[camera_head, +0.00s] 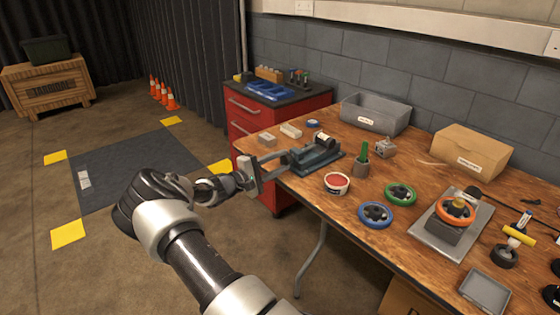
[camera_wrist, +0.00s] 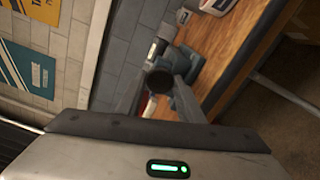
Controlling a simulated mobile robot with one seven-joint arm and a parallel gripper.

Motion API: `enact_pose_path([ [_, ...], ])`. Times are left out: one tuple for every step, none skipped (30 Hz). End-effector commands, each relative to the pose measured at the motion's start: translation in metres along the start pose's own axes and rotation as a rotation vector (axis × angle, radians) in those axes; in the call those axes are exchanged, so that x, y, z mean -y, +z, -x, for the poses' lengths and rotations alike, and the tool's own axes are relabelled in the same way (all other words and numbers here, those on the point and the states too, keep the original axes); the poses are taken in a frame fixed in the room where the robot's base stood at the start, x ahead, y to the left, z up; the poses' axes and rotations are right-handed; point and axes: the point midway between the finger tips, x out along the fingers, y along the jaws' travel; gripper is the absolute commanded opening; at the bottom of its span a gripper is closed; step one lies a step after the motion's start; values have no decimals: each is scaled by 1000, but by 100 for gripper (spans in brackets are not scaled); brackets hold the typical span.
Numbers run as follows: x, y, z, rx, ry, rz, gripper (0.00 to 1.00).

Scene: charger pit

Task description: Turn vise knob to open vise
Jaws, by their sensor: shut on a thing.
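The blue-grey vise (camera_head: 318,158) stands at the left end of the wooden workbench (camera_head: 300,186), with a dark cylindrical part on top. It also shows in the wrist view (camera_wrist: 187,62), beyond my fingers. My gripper (camera_head: 288,158) reaches in from the left, level with the vise's near end. In the wrist view my gripper (camera_wrist: 160,88) has its two fingers on either side of the dark round vise knob (camera_wrist: 160,79), shut on it. In the head view the knob is hidden by the fingers. How far apart the vise jaws are, I cannot tell.
A red tool cabinet (camera_head: 245,123) stands behind the bench's left end. Floor left of the bench is open.

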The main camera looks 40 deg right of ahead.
Motion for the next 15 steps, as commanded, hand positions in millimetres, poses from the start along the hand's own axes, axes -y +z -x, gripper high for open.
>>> enact_pose_path([
  [-1, 0, 0, 0, -1, 43, 11],
  [-1, 0, 0, 0, -1, 72, 11],
  [-1, 1, 0, 0, -1, 110, 11],
  [-1, 1, 0, 1, -1, 139, 11],
  [-1, 1, 0, 1, -1, 168, 11],
  [-1, 1, 0, 1, -1, 206, 11],
  [-1, 1, 0, 0, -1, 234, 11],
  [-1, 0, 0, 0, -1, 263, 11],
  [-1, 0, 0, 0, -1, 301, 11],
  [-1, 0, 0, 0, -1, 329, 11],
  [-1, 0, 0, 0, -1, 357, 11],
  [-2, 0, 1, -1, -1, 395, 11],
  [-2, 0, 1, -1, -1, 423, 11],
  [-2, 0, 1, -1, -1, 452, 11],
  [-2, 0, 1, -1, -1, 490, 11],
])
